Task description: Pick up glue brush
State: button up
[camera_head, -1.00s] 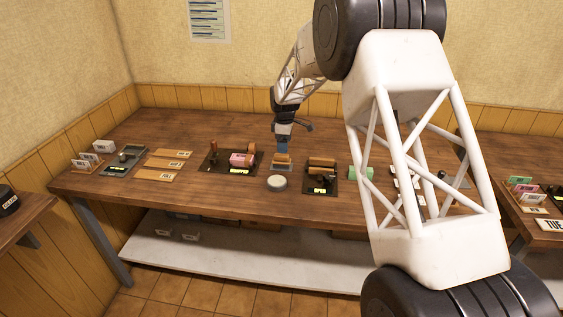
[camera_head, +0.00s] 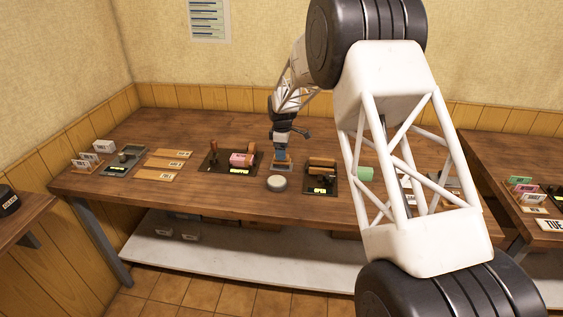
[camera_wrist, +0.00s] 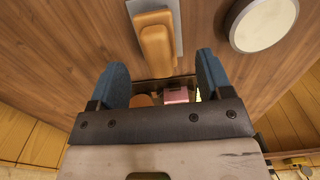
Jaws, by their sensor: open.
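The glue brush, with an orange-tan wooden handle, lies on a small grey plate in the middle of the table. It shows in the wrist view (camera_wrist: 154,42), at the top, and just under my gripper in the head view (camera_head: 282,167). My gripper (camera_head: 281,158) is pointing down, low over the brush. In the wrist view my two blue fingers (camera_wrist: 161,62) are open, with the near end of the handle between them in the picture and a gap on each side. I cannot tell the exact height of the fingertips.
A round pale-topped tin (camera_head: 277,183) stands close in front of the brush. A dark press marked OPEN (camera_head: 320,188) is just to the right, and another with a pink block (camera_head: 240,160) is to the left. Wooden strips with cards (camera_head: 165,165) lie further left.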

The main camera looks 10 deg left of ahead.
jog(key=shift+f, duration=0.1)
jog(key=shift+w+a+f, duration=0.1)
jog(key=shift+f, duration=2.4)
jog(key=c, duration=1)
